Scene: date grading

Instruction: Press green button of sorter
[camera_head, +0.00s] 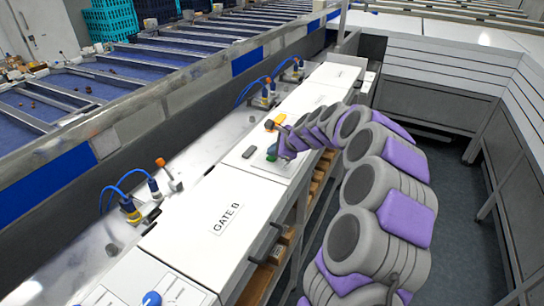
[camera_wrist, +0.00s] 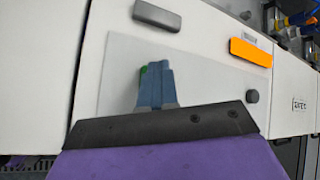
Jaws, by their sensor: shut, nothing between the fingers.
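The sorter is a long white-topped machine with a panel marked GATE B (camera_head: 227,218) in the head view. A green button (camera_head: 271,154) shows on its control plate, just left of my gripper (camera_head: 284,148). In the wrist view, only a green sliver of the button (camera_wrist: 143,71) shows at the left of my gripper's fingertips (camera_wrist: 156,66). The fingers are shut together with nothing between them. They reach over the pale control plate (camera_wrist: 210,67) and hide most of the button. I cannot tell whether they touch it.
An orange piece (camera_wrist: 250,52), a grey bar (camera_wrist: 157,16) and a dark round knob (camera_wrist: 252,96) sit near the fingers. A blue button (camera_head: 152,299) is at the front. Blue-hosed fittings (camera_head: 131,211) line the sorter's far side. Open floor (camera_head: 455,200) lies right of my arm.

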